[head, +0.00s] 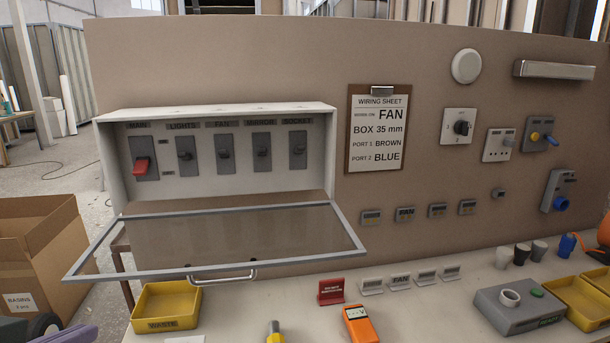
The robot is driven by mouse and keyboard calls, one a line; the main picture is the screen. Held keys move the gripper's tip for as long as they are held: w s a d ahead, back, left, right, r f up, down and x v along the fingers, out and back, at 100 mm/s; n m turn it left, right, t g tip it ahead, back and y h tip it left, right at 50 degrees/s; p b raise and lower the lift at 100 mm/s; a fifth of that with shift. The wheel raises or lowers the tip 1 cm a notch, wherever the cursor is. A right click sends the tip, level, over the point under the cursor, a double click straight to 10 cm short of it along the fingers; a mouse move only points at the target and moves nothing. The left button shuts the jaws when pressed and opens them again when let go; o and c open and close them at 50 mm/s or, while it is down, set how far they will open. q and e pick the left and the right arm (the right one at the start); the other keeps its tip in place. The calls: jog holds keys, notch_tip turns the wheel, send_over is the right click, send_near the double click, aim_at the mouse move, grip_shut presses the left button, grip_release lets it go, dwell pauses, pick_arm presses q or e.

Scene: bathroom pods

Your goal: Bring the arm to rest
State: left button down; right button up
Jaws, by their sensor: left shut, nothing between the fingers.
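Part of my left arm shows at the bottom left corner, cut off by the frame edge. My left gripper (78,334) is low there, left of the yellow waste tray (166,306), shut and empty; little of it shows. It is apart from the switch box and the tray. My right gripper is not in view.
A switch box (113,165) on the panel has its glazed lid (345,227) swung down, jutting out over the bench with its handle (222,276) forward. An orange meter (360,324), red sign (331,291) and grey device (520,306) stand on the bench. A cardboard box (45,245) is at left.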

pick_arm(q)
jog(key=s+d+f+m+g+h, duration=0.15)
jog(key=s+d+g, duration=0.25)
jog(key=s, duration=0.6)
jog(key=s+d+m+g+h, duration=0.15)
jog(key=s+d+g, duration=0.25)
jog(key=s, duration=0.5)
notch_tip(320, 180, up, 24)
jog(key=y+p, duration=0.1)
jog(key=p, duration=2.4)
jog(key=shift+w+a+r, duration=0.15)
jog(key=shift+w+a, duration=0.2)
jog(key=shift+a, duration=0.05)
